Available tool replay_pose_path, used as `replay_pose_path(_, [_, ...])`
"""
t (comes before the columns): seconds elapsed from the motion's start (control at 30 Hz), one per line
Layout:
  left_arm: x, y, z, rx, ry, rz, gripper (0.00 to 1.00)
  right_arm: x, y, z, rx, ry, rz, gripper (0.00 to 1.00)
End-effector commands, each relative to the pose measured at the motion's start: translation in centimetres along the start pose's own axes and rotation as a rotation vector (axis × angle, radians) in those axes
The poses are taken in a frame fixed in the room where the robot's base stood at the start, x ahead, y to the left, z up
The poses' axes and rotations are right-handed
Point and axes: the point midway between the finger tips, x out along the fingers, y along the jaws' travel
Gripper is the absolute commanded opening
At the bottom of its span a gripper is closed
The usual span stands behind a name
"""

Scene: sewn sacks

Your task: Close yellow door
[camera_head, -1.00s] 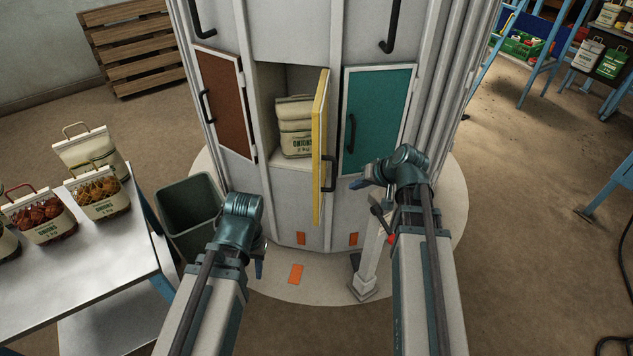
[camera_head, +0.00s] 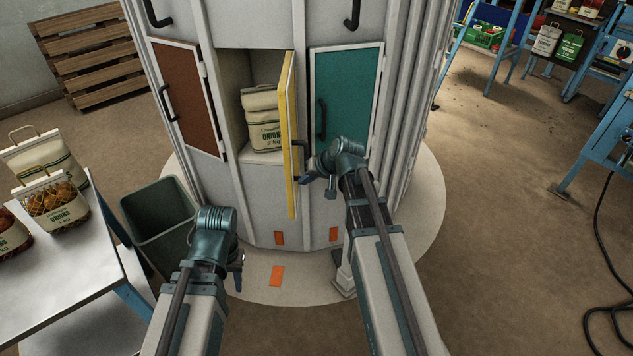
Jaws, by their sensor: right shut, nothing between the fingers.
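The yellow door (camera_head: 288,135) stands open, swung outward and seen nearly edge-on, hinged on the right side of its compartment. Inside the compartment a sack of onions (camera_head: 262,122) stands upright. My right gripper (camera_head: 307,172) is shut and empty, just right of the yellow door, close to its black handle; I cannot tell whether it touches the door. My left gripper (camera_head: 239,272) hangs low in front of the cabinet, away from the door, and its jaws are too small to read.
A closed teal door (camera_head: 341,103) is right of the compartment and a brown door (camera_head: 186,95) is left. A green bin (camera_head: 160,219) stands beside a metal table (camera_head: 67,285) with sacks. Blue racks are at the right; open floor lies between.

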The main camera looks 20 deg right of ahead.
Motion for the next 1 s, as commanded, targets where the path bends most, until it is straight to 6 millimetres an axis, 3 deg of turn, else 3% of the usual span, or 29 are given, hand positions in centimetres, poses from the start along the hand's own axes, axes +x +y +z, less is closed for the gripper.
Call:
replay_pose_path(0.2, [-0.1,0.0,0.0,0.0,0.0,0.0,0.4,0.6,-1.2,0.0,0.0,-0.001,0.0,0.0])
replay_pose_path(0.73, [0.0,0.0,0.0,0.0,0.0,0.0,0.4,0.9,-1.8,0.1,0.016,0.009,0.009,0.0])
replay_pose_path(1.0, [0.0,0.0,0.0,0.0,0.0,0.0,0.4,2.8,-5.5,0.2,0.129,0.07,0.069,0.0])
